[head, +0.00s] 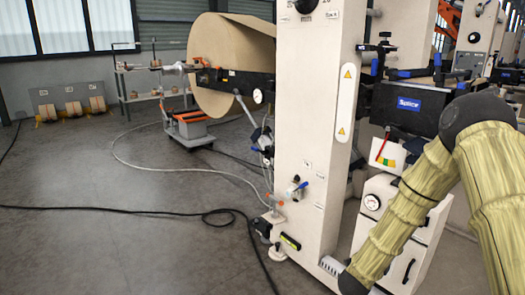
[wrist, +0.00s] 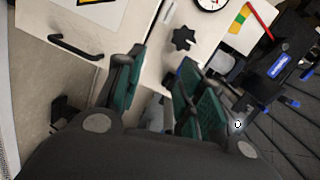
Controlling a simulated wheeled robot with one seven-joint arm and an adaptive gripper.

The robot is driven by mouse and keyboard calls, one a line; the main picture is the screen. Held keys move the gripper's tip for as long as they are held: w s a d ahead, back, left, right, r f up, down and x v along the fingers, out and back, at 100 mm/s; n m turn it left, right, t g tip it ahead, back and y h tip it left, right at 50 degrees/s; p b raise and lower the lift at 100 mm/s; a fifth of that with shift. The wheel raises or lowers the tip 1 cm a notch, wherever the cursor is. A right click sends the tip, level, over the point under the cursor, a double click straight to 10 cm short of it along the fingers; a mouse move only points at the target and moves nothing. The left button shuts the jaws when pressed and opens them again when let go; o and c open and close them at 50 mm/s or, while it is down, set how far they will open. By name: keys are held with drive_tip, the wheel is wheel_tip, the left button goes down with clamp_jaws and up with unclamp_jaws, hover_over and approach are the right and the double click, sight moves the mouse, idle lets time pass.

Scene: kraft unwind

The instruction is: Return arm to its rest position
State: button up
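My arm, in a yellowish fabric sleeve (head: 405,220), shows at the right of the head view. It bends at a dark joint (head: 478,118) and runs down to the lower middle edge. My gripper is not clearly seen in the head view. In the wrist view my gripper (wrist: 158,72) has its green-padded fingers apart with nothing between them. Beyond the fingers is a pale machine cabinet (wrist: 165,22) with a dark star-shaped knob (wrist: 184,38) and a gauge. I cannot tell how far the fingers are from it.
A white machine column (head: 312,130) stands close by the arm, with a blue-labelled box (head: 408,108) to its right. A large kraft roll (head: 225,60) hangs behind at the left. Hoses and a black cable (head: 130,210) cross the grey floor. The left floor is mostly open.

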drive_tip(key=s+a+f+n+g+y, duration=0.2)
drive_tip(key=s+a+f+n+y, duration=0.2)
drive_tip(key=s+a+f+n, duration=0.55)
drive_tip(key=s+a+f+n+g+y, duration=0.1)
drive_tip(key=s+a+f+n+y, duration=0.4)
drive_tip(key=f, duration=0.7)
drive_tip(key=s+a+f+n+g+y, duration=0.1)
drive_tip(key=s+a+f+n+g, duration=0.15)
drive_tip(key=s, duration=0.65)
drive_tip(key=s+a+f+n+g+y, duration=0.1)
drive_tip(key=s+a+f+n+g, duration=0.2)
drive_tip(key=s, duration=0.7)
drive_tip(key=s+a+f+n+g+y, duration=0.1)
drive_tip(key=s+f+n+g, duration=0.15)
drive_tip(key=s+n, duration=0.45)
drive_tip(key=s+r+m+p, duration=0.1)
drive_tip(key=s+r+p, duration=0.1)
drive_tip(key=r+p, duration=1.2)
drive_tip(key=s+r+m+p, duration=0.1)
drive_tip(key=r+p, duration=1.3)
drive_tip(key=shift+s, duration=0.4)
